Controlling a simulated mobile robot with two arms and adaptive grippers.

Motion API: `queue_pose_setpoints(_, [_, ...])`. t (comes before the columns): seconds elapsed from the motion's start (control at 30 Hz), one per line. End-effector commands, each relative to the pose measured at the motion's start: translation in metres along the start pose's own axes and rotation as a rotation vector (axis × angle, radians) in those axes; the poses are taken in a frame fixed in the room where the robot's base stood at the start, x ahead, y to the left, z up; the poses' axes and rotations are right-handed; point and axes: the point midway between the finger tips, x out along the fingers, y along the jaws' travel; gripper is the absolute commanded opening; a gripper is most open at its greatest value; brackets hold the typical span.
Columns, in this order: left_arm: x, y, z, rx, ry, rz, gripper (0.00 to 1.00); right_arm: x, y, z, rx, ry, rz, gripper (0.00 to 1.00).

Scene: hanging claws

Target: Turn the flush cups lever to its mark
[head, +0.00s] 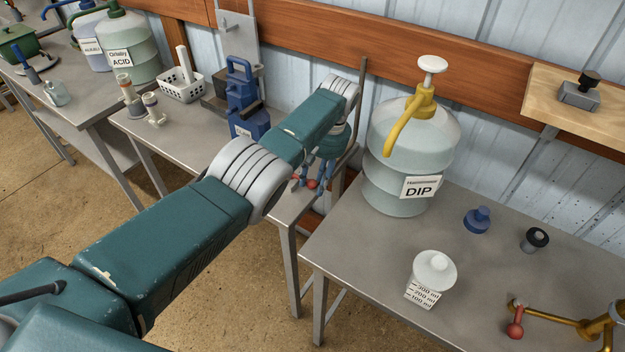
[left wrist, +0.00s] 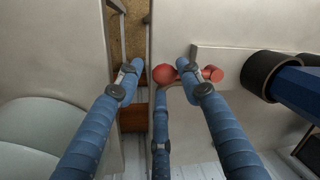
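A small red-knobbed lever (left wrist: 165,75) lies ahead of my left gripper in the left wrist view, with a second red end (left wrist: 214,74) to its right. In the head view its red knob (head: 312,184) shows small at the bench edge, partly behind my fingers. My left gripper (left wrist: 159,68) is open, with blue fingers on both sides of the round knob and a third finger below it. Whether any finger touches the lever I cannot tell. No lever mark can be made out. My right gripper is not in view.
A blue bottle-like unit (head: 245,105) stands behind my left arm. The DIP jug (head: 412,150) with a yellow pump is right of the gripper. A brass fitting with a red knob (head: 515,329) is on the right table. A dark cylinder on a blue body (left wrist: 270,75) lies right of the lever.

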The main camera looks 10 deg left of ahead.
Motion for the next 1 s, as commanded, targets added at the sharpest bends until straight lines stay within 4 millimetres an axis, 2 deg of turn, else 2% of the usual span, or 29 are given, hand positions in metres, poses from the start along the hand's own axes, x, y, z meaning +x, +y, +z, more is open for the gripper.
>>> queue_pose_setpoints(0.27, [0.001,-0.004,0.0,-0.004,-0.004,-0.007,0.41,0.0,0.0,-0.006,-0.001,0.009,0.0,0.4])
queue_pose_setpoints(0.37, [-0.004,-0.004,0.0,-0.004,-0.002,-0.007,0.41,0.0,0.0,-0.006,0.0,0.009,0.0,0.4])
queue_pose_setpoints(0.47, [-0.018,-0.003,-0.001,-0.003,0.0,-0.006,0.41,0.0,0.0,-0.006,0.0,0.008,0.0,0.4])
queue_pose_setpoints(0.8, [-0.089,0.0,-0.001,-0.001,-0.001,-0.006,0.41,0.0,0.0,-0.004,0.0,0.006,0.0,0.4])
queue_pose_setpoints(1.0, [-0.114,0.002,0.0,0.0,-0.002,-0.007,0.41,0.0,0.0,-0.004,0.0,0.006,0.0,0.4])
